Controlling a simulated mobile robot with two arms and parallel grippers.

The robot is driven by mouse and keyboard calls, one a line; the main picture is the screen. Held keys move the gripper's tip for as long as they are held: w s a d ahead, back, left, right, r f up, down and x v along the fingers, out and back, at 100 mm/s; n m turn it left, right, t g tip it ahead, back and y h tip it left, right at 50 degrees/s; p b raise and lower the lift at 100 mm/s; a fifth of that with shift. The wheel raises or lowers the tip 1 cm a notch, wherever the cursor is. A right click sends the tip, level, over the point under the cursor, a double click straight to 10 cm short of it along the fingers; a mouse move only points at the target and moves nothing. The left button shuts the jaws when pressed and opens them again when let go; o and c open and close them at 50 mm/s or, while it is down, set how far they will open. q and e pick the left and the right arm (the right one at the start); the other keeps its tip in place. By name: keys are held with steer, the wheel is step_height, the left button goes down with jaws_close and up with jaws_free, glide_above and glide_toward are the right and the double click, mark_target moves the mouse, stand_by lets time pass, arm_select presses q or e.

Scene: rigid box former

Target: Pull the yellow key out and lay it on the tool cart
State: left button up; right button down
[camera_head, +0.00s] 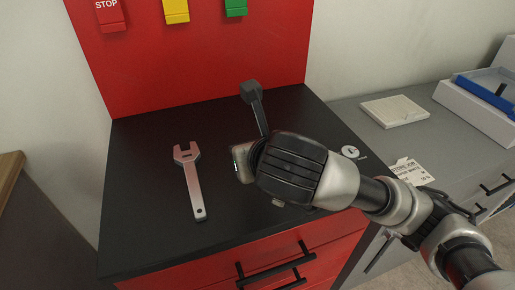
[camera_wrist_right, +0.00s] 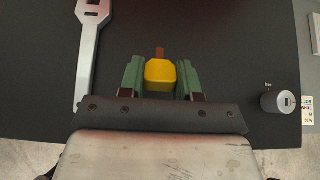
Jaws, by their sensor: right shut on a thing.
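The yellow key (camera_wrist_right: 160,73) shows in the right wrist view as a rounded yellow head with a brown-orange tip pointing away from the camera. My right gripper (camera_wrist_right: 160,80) is shut on its head, with a green finger on each side. The tool cart (camera_head: 140,190) is red with a black top. The gripper is over this black top, right of the wrench; its height above the surface is hard to tell. In the head view my right wrist hides the key and most of the fingers. My left gripper is not in view.
A silver wrench (camera_head: 194,184) lies on the cart top. A round grey knob (camera_wrist_right: 278,102) stands near its right edge. A red back panel (camera_head: 200,65) rises behind. A grey counter (camera_head: 390,150) with a white pad (camera_head: 394,111) is right. The front left top is clear.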

mark_target(254, 186)
steer(key=shift+f+b, duration=0.75)
steer(key=shift+f, duration=2)
steer(key=c, duration=0.7)
jaws_free()
steer(key=shift+r, duration=0.1)
steer(key=v, duration=1)
steer(key=shift+s+r, duration=0.15)
steer(key=shift+s, duration=0.1)
steer(key=shift+d, duration=0.15)
